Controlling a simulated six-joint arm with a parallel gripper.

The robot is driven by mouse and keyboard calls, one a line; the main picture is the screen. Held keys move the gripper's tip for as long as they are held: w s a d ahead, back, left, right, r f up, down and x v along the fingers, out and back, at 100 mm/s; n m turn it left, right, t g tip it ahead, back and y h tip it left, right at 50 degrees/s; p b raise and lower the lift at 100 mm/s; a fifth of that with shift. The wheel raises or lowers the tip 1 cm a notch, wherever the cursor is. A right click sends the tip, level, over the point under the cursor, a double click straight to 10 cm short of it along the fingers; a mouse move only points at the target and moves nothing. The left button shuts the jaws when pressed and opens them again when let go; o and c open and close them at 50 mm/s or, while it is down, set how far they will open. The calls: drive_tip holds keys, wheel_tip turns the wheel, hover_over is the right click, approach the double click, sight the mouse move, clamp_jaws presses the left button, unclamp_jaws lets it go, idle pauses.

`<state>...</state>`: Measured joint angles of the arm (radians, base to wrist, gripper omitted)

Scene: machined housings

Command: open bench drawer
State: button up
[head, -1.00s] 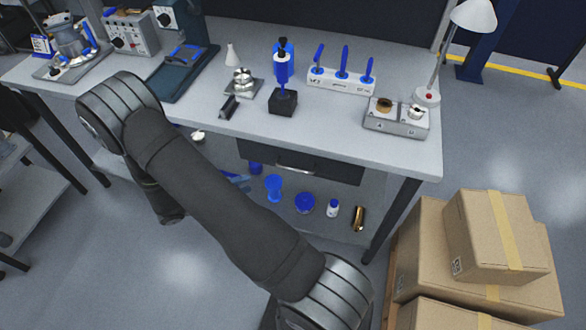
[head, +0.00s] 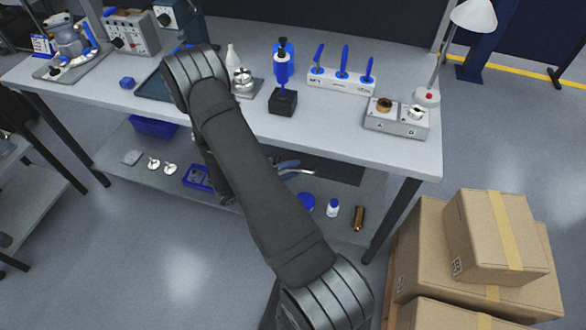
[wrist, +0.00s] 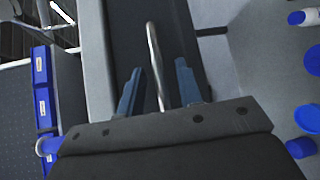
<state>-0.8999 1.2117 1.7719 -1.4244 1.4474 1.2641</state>
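The bench drawer (head: 338,171) has a dark front under the worktop and looks shut in the head view; my arm covers its left part. Its pale bar handle (head: 301,171) sticks out from the front. In the wrist view the handle (wrist: 153,50) runs down between the fingers of my gripper (wrist: 159,66). The two blue-grey fingers stand apart, one on each side of the bar, with visible gaps. The fingertips of my gripper (head: 288,164) also show at the handle in the head view. The dark drawer front (wrist: 130,25) lies beyond the fingers.
The worktop (head: 330,138) carries a dark-based stand (head: 283,100), a white tool rack (head: 341,85) and a grey fixture (head: 396,119). A lower shelf (head: 120,185) holds small parts. Cardboard boxes (head: 480,250) stand right of the bench. Floor in front is open.

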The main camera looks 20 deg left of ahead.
drive_tip(key=shift+w+d, duration=0.25)
drive_tip(key=shift+d, duration=0.05)
clamp_jaws()
drive_tip(key=s, duration=2.6)
unclamp_jaws()
